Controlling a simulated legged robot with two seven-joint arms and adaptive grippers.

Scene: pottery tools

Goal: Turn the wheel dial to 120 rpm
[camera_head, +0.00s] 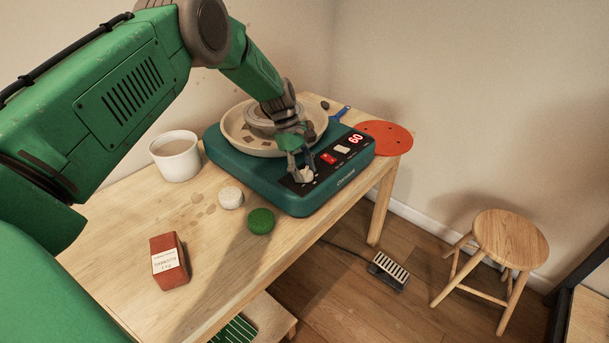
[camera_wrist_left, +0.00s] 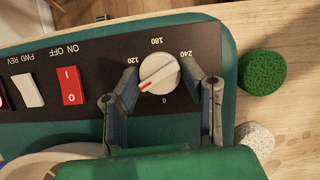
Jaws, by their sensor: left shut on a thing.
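The teal pottery wheel (camera_head: 298,207) stands on the wooden table. Its black front panel carries a white round dial (camera_wrist_left: 159,73) with a red pointer mark. The mark points to the lower left in the left wrist view, between the printed 0 and 120. The red display (camera_head: 355,138) reads 60. My left gripper (camera_head: 303,173) reaches down onto the panel, its two fingers on either side of the dial and shut on it; they also show in the left wrist view (camera_wrist_left: 158,75). The dial is partly hidden by the fingers in the head view. My right gripper is not in view.
A red switch (camera_wrist_left: 71,86) and a white switch (camera_wrist_left: 28,90) sit beside the dial. A cream basin (camera_head: 234,139) is on the wheel. A pedal (camera_head: 389,271) and stool (camera_head: 510,240) are on the floor.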

